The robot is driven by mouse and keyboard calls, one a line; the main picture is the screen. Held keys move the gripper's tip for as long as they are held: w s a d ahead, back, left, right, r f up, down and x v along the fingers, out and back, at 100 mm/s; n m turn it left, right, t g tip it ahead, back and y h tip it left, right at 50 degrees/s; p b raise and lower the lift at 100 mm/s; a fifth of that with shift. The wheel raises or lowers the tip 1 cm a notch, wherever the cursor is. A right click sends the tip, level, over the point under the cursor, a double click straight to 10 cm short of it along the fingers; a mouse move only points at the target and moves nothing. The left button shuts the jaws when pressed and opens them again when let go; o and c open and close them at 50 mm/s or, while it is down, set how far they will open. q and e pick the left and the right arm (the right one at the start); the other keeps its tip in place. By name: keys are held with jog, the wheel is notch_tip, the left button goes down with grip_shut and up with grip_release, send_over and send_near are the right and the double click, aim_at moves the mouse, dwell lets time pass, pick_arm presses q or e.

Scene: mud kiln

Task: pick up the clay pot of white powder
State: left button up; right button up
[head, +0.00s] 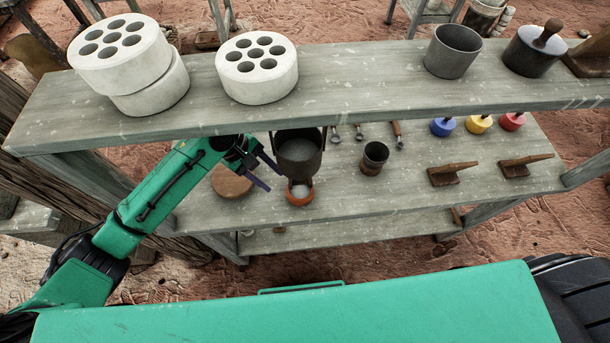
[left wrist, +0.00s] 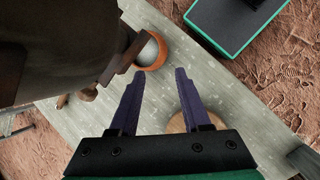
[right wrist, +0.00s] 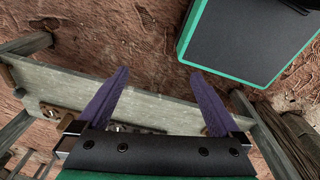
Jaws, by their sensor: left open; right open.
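The clay pot of white powder (head: 299,199) is a small orange pot on the lower shelf, partly hidden behind a dark bucket. White powder shows at its mouth. It also shows in the left wrist view (left wrist: 157,58), beyond the fingertips and slightly left, partly covered by the bucket. My left gripper (head: 274,181) is open and empty, just left of the pot and apart from it. My right gripper (right wrist: 159,72) is open and empty in the right wrist view, over the shelf's edge and reddish ground. It does not show in the head view.
The dark bucket (head: 299,158) is close above the pot and beside my left gripper. A round wooden disc (head: 230,184) lies left. A dark cup (head: 374,158) stands right. The upper shelf (head: 350,86) with white perforated blocks (head: 257,82) overhangs the back.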

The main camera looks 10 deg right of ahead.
aim_at(290, 198)
pick_arm(q)
jog(key=x, duration=0.3)
jog(key=s+x, duration=0.1)
jog(key=x, duration=0.1)
jog(key=shift+s+d+f, duration=0.1)
jog(key=shift+s+f, duration=0.15)
jog(key=x, duration=0.5)
jog(key=shift+w, duration=0.4)
jog(key=shift+f, duration=0.15)
jog(key=shift+s, duration=0.15)
jog(key=shift+c, duration=0.6)
grip_shut()
pick_arm(e)
jog(key=shift+s+a+r, duration=0.15)
jog(key=shift+s+a, duration=0.55)
jog(key=shift+s, duration=0.1)
